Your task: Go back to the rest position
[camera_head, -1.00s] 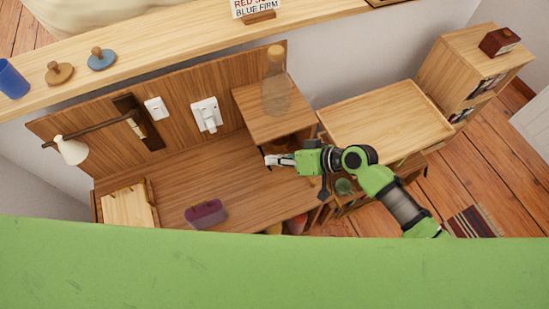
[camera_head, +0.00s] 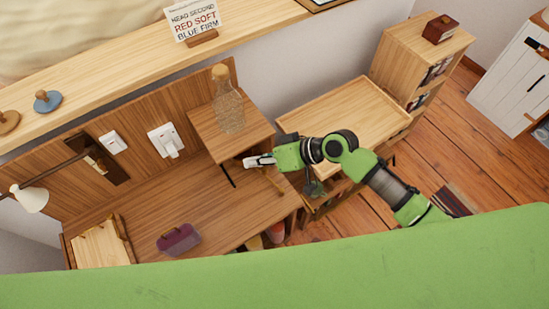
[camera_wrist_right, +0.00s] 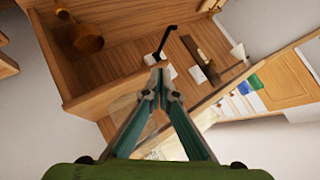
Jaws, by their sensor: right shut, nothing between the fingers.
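My right gripper (camera_head: 258,161) hangs above the right part of the wooden desk (camera_head: 195,208) in the head view. It is shut and empty. In the right wrist view its two fingers (camera_wrist_right: 159,82) meet at the tips, with a wooden shelf unit behind them. My left gripper is not in either view. The green surface across the bottom of the head view hides the front of the scene.
A glass bottle with a cork (camera_head: 229,105) stands on the raised wooden shelf (camera_head: 205,128). A lamp (camera_head: 30,198) is at the left. A wooden tray-topped table (camera_head: 345,105) and cabinet (camera_head: 400,60) stand at the right. Floor is open beyond (camera_head: 470,125).

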